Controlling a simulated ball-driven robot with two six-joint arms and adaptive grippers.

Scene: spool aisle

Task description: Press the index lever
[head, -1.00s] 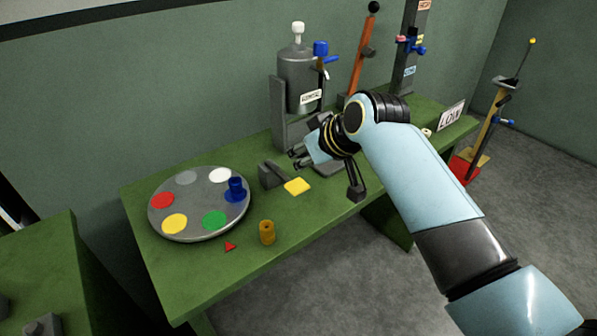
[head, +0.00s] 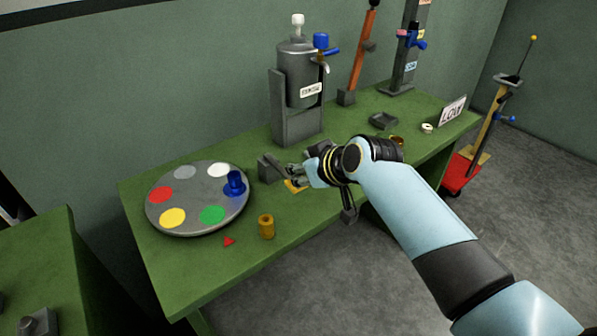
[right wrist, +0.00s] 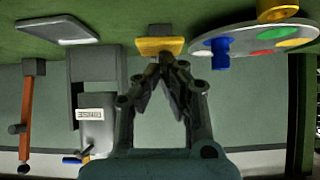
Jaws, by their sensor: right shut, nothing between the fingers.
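The index lever appears to be the yellow paddle (head: 291,188) on a dark grey block (head: 267,170), right of the round grey disc (head: 205,224). In the right wrist view the yellow paddle (right wrist: 158,46) lies just beyond my fingertips. My right gripper (head: 287,174) is shut and empty, close above the paddle and partly covering it in the head view. I cannot tell whether it touches. The disc carries red, yellow, green, white and grey spots. A blue spool (head: 235,184) stands upright at its right side. My left gripper is not in view.
A red pointer (head: 229,241) and an amber spool (head: 266,226) are on the green table (head: 170,280) in front of the disc. A grey tank (head: 297,75) on a stand is behind the paddle. A small dark tray (head: 383,121) and a sign (head: 453,110) are farther right.

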